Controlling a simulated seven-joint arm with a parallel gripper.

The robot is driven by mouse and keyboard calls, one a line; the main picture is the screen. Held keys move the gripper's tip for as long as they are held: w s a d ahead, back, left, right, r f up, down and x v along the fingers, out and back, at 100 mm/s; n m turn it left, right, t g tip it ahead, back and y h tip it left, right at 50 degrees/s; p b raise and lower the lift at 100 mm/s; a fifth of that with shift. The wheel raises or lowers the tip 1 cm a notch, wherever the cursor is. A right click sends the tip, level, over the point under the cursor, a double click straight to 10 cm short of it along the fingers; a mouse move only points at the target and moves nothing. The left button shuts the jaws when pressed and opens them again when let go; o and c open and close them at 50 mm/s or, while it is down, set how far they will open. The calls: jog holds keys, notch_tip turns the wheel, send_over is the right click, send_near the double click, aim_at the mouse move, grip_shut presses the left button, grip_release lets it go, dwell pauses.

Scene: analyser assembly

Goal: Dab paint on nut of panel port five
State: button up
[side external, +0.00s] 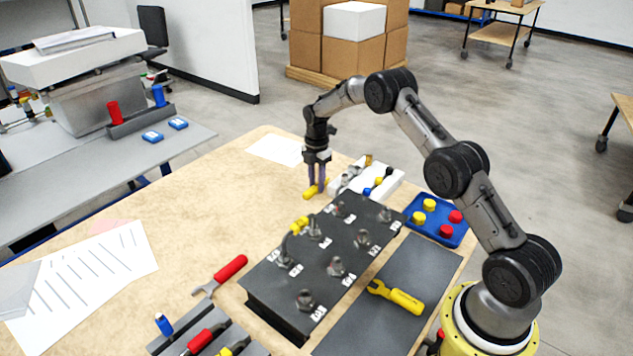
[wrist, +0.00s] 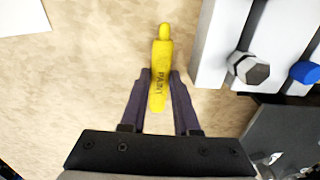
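A yellow paint marker (side external: 314,190) lies at the table surface beyond the far end of the black panel. In the wrist view the marker (wrist: 160,75), lettered PAINT, lies between the fingertips of my gripper (wrist: 161,80). The fingers appear to touch both its sides. My gripper (side external: 316,187) points down in the side view. The black panel (side external: 290,295) carries several metal ports with nuts and white labels. The labels are too small to tell which port is five. A yellow fitting (side external: 300,225) sits by the ports on the panel's left side.
A white rack (side external: 388,186) with coloured parts stands right of my gripper. A blue tray (side external: 462,236) holds yellow and red caps. A red-handled wrench (side external: 230,270) and a yellow-handled tool (side external: 402,299) lie beside the panel.

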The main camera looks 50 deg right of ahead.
grip_shut()
jog(key=shift+a+r, duration=0.25)
jog(key=shift+r, duration=0.75)
jog(key=shift+a+r, duration=0.3)
jog(key=shift+r, duration=0.7)
jog(key=shift+a+r, duration=0.25)
jog(key=shift+r, duration=0.75)
